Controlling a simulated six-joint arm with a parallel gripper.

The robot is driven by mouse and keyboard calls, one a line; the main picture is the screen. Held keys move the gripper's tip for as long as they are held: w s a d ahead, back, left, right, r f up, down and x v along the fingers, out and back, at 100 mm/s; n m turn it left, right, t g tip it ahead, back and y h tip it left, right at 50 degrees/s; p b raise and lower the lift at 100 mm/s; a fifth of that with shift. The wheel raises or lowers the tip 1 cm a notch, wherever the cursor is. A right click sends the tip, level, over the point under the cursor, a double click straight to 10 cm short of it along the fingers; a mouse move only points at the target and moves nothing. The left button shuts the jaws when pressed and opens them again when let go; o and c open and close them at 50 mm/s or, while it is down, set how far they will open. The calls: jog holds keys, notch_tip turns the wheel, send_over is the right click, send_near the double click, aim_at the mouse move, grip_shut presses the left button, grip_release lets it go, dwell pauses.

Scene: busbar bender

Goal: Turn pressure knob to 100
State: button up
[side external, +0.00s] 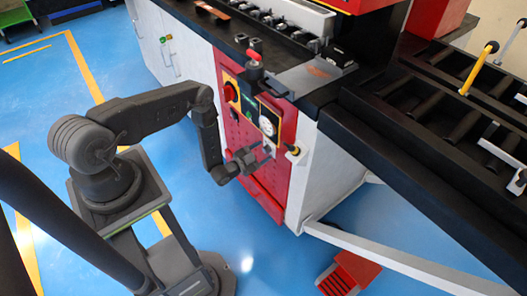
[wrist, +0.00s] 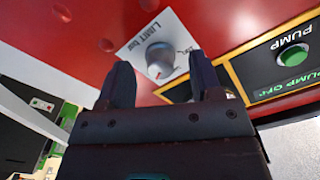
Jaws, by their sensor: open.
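The pressure knob (wrist: 160,57) is a grey round knob on a white plate lettered "LIMIT bar" (wrist: 150,33), set in the red panel (wrist: 90,20). A small red mark shows on the knob's near side; the scale figures are too small to read surely. My gripper (wrist: 161,75) is open and empty, one finger to each side of the knob in the wrist view. Whether the fingers reach around it or stop short of it, I cannot tell. In the side view my gripper (side external: 265,155) is close to the red panel (side external: 235,140), below the round gauge (side external: 267,125), and hides the knob.
A green pump button (wrist: 293,56) sits on a black, yellow-edged plate beside the knob. In the side view a red switch (side external: 230,92) is higher on the panel, and a white-and-yellow fitting (side external: 293,150) sticks out just right of my gripper. Blue floor (side external: 245,230) is clear below.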

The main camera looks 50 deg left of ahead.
jog(key=shift+w, duration=0.65)
jog(key=c, duration=0.9)
